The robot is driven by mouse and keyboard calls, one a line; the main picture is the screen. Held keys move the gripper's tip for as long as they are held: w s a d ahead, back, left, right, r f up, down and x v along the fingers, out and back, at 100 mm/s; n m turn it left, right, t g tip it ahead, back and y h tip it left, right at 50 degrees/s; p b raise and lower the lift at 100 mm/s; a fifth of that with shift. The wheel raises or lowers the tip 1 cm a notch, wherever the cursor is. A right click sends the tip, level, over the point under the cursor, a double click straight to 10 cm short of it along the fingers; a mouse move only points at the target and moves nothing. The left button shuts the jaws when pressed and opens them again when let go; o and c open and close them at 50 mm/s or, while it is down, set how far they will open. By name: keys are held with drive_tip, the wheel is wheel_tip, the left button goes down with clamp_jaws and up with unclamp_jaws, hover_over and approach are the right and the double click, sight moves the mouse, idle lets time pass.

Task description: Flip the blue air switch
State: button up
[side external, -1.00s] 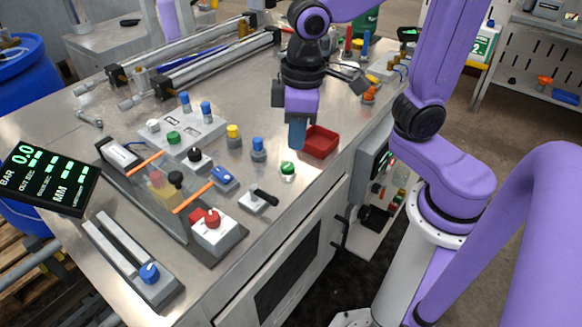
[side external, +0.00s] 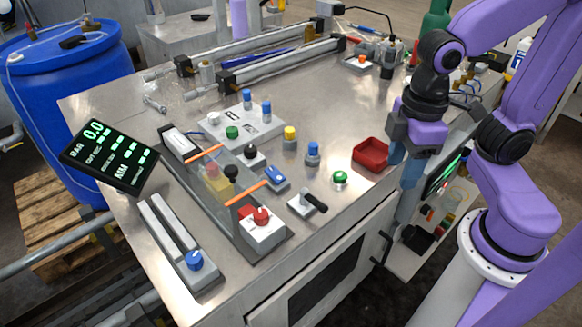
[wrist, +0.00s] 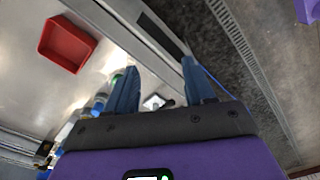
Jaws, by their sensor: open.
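A small blue rocker-like switch (side external: 276,177) sits on the steel table, right of the clear-walled channel. Other blue controls are a blue knob (side external: 312,150) on a grey base, a blue slider knob (side external: 195,260), and a pair of blue-topped posts (side external: 242,98). I cannot tell for sure which is the air switch. My gripper (side external: 404,182) points down at the table's right edge, right of the red tray, well apart from these controls. In the wrist view its fingers (wrist: 160,85) are spread with nothing held between them.
The red tray (side external: 359,160) stands close left of my gripper. A green button (side external: 340,178), a black lever switch (side external: 315,201), and a red button box (side external: 262,222) stand near the front edge. Long cylinders (side external: 290,62) lie at the back. Open table lies behind the tray.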

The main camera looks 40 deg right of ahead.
sight(275, 173)
drive_tip(key=w+a+r+m, duration=0.4)
drive_tip(key=w+a+m, duration=0.2)
drive_tip(key=w, duration=0.5)
drive_tip(key=w+a+r+m, duration=0.5)
drive_tip(key=w, duration=0.6)
drive_tip(key=f, duration=1.7)
drive_tip(key=shift+s+a+f, duration=0.1)
drive_tip(key=shift+s+f, duration=0.1)
drive_tip(key=shift+f, duration=0.15)
